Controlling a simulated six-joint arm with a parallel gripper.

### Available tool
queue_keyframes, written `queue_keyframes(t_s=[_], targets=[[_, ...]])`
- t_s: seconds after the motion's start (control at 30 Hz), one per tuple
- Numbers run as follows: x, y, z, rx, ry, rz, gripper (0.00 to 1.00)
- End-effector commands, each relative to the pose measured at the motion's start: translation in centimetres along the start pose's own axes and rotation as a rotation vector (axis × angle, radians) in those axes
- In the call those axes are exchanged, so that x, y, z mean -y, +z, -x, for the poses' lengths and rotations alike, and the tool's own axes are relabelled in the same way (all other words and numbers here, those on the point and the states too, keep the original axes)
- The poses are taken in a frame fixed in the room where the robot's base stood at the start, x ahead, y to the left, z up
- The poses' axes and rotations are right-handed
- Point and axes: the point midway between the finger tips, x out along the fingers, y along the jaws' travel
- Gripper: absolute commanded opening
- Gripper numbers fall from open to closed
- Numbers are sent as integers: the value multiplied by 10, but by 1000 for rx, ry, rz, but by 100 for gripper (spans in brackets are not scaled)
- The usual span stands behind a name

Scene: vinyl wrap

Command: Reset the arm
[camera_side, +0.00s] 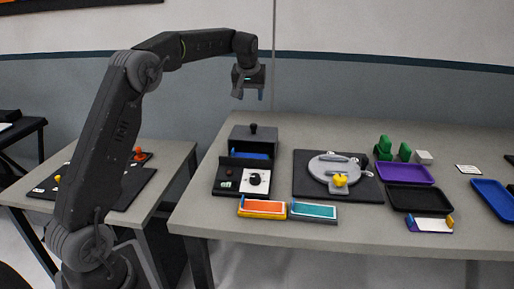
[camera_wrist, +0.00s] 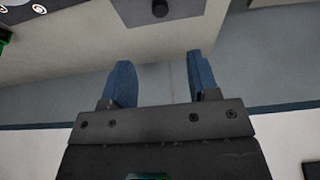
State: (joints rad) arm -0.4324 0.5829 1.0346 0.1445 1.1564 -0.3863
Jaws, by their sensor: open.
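My arm is raised over the main table, bent at the elbow, with the wrist at its far end. My gripper (camera_side: 250,95) hangs above the table's back left part, clear of everything on it. In the wrist view my gripper (camera_wrist: 158,82) shows two blue fingers spread apart with nothing between them. Behind them are the grey wall and part of the tabletop.
Below my gripper stands a dark box (camera_side: 239,137) with a knob on its lid. A control panel with a dial (camera_side: 255,181), orange (camera_side: 263,207) and teal (camera_side: 313,210) trays, a round grey fixture (camera_side: 328,172), and a purple tray (camera_side: 404,174) sit on the table (camera_side: 220,222).

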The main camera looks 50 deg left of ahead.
Motion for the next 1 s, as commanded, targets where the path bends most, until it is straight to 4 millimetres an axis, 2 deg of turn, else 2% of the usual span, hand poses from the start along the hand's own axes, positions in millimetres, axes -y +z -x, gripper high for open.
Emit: queue_keyframes(t_s=[0.07, 0.17, 0.27, 0.4, 0.47, 0.6, 0.8, 0.9, 1.0], targets=[[-2, 4, 6, -2, 5, -10, 55], [-9, 19, 26, -7, 23, -47, 55], [-18, 49, 57, -14, 55, -113, 55], [-25, 107, 101, -27, 106, -225, 55], [-25, 134, 116, -32, 129, -272, 55], [-18, 200, 144, -47, 180, -381, 55], [6, 296, 160, -69, 253, -534, 55], [21, 338, 157, -78, 285, -600, 55], [33, 371, 151, -87, 310, -654, 55]])
